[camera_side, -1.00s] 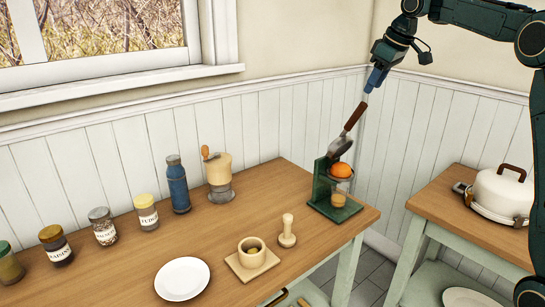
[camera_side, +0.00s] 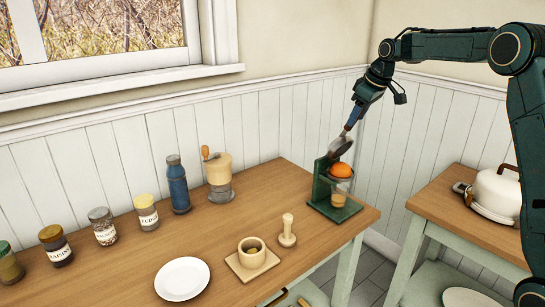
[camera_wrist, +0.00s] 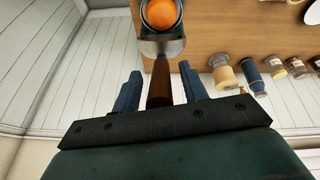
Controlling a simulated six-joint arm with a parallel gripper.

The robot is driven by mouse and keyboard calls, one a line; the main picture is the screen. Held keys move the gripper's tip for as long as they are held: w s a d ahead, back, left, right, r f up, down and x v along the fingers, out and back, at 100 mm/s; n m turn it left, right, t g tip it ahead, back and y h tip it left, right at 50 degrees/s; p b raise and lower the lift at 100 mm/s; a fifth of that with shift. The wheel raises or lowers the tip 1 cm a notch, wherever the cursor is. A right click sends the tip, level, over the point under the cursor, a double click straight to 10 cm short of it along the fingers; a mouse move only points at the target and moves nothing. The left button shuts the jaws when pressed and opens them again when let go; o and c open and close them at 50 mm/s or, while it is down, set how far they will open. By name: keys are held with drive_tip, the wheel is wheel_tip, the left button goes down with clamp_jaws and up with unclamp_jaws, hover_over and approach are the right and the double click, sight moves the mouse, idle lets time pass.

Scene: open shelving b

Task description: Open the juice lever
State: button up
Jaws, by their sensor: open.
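The green juice press (camera_side: 324,190) stands at the right end of the wooden counter. An orange (camera_side: 341,170) sits in it above a glass (camera_side: 339,192). Its lever is tilted up, with a metal head (camera_side: 340,148) over the orange. In the wrist view the lever's brown handle (camera_wrist: 159,82) lies between my two blue fingers, with a gap on each side. My gripper (camera_side: 350,126) is open around the handle at the top of the lever. The wrist view also shows the orange (camera_wrist: 161,13) beyond the handle. In the side view the fingers hide most of the handle.
A grinder (camera_side: 219,176), a blue bottle (camera_side: 178,185) and several spice jars (camera_side: 147,213) line the back of the counter. A wooden tamper (camera_side: 287,230), a cup on a board (camera_side: 252,252) and a white plate (camera_side: 182,279) stand in front. A white pot (camera_side: 495,195) is on the right table.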

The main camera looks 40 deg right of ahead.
clamp_jaws()
drive_tip(key=shift+w, duration=0.2)
drive_tip(key=shift+w+r+g, duration=0.5)
drive_tip(key=shift+w+g, duration=0.1)
drive_tip(key=shift+w, duration=0.25)
unclamp_jaws()
